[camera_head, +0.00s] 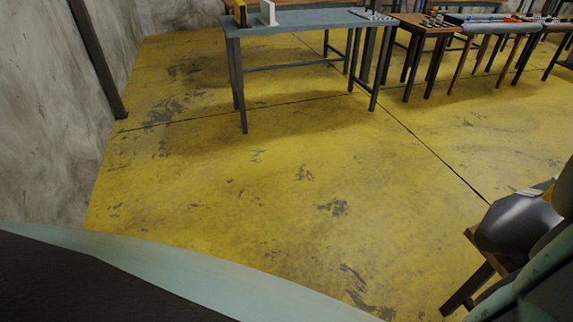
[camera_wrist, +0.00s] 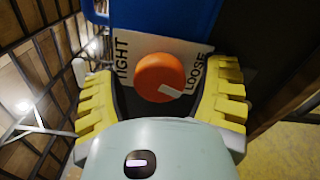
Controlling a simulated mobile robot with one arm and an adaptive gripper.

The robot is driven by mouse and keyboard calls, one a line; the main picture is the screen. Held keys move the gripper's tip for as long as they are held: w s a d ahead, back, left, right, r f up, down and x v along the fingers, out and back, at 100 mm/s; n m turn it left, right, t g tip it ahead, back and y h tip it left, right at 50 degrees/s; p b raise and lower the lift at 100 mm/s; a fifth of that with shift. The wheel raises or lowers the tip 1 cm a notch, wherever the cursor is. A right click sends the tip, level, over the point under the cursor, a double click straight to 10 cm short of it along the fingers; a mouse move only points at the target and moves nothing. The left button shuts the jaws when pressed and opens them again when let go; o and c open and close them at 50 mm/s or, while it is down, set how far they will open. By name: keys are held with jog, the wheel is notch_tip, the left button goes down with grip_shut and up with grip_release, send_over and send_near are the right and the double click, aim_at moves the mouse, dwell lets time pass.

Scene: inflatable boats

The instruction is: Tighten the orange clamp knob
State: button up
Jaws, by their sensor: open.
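An orange round knob (camera_wrist: 160,72) shows in the wrist view on a white plate (camera_wrist: 143,44) lettered TIGHT on the left and LOOSE on the right. A short white mark on the knob points to the lower right, toward the lower end of the word LOOSE. My gripper (camera_wrist: 164,82) is open, with one yellow ridged finger on each side of the knob. Gaps show between the knob and both fingers. The base of the knob is hidden. The knob and my gripper's fingers cannot be made out in the head view.
A blue surface (camera_wrist: 175,15) lies beyond the plate in the wrist view. In the head view, a blue-grey table (camera_head: 290,24) and wooden-topped tables (camera_head: 428,22) stand at the back. A wooden table edge shows at the lower right. The yellow floor (camera_head: 250,200) between is clear.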

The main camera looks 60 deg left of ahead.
jog(key=n, duration=0.3)
jog(key=n+b, duration=0.1)
jog(key=n, duration=0.1)
jog(key=shift+w+a+n, duration=0.1)
jog(key=shift+a+n, duration=0.1)
jog(key=shift+n, duration=0.2)
jog(key=n, duration=0.4)
jog(key=shift+d+n, duration=0.15)
jog(key=shift+n, duration=0.15)
jog(key=c, duration=1.3)
jog(key=shift+d+f+m+b, duration=0.15)
jog(key=shift+m+b, duration=0.35)
jog(key=shift+m, duration=0.6)
grip_shut()
jog(key=m, duration=0.5)
jog(key=shift+m, duration=0.3)
